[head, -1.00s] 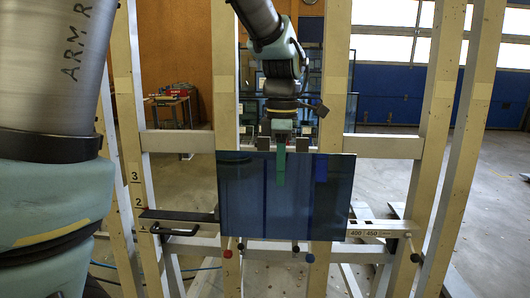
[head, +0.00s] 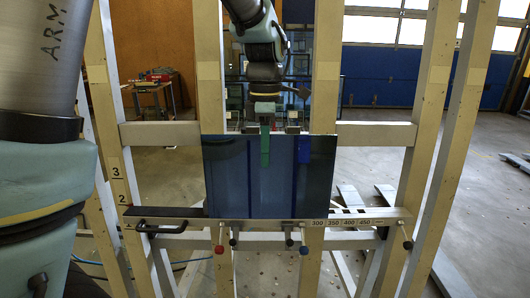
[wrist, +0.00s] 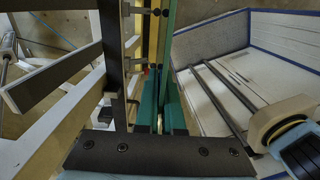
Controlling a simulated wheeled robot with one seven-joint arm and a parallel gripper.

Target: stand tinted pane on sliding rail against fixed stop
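The tinted pane (head: 232,180), dark blue and see-through, hangs upright in front of the wooden frame in the head view. My gripper (head: 265,137) is shut on its top edge, with a green finger over the front face. The pane's lower edge lines up with the rail (head: 378,217), which carries printed numbers; I cannot tell whether it touches. A dark flat bar (head: 160,212) lies along the rail's left part, its right end by the pane's left edge. I cannot tell which part is the fixed stop. In the wrist view, green finger parts (wrist: 166,100) show.
A black handle (head: 160,227) sits at the rail's left end. Wooden posts (head: 430,150) and a crossbar (head: 375,134) stand behind.

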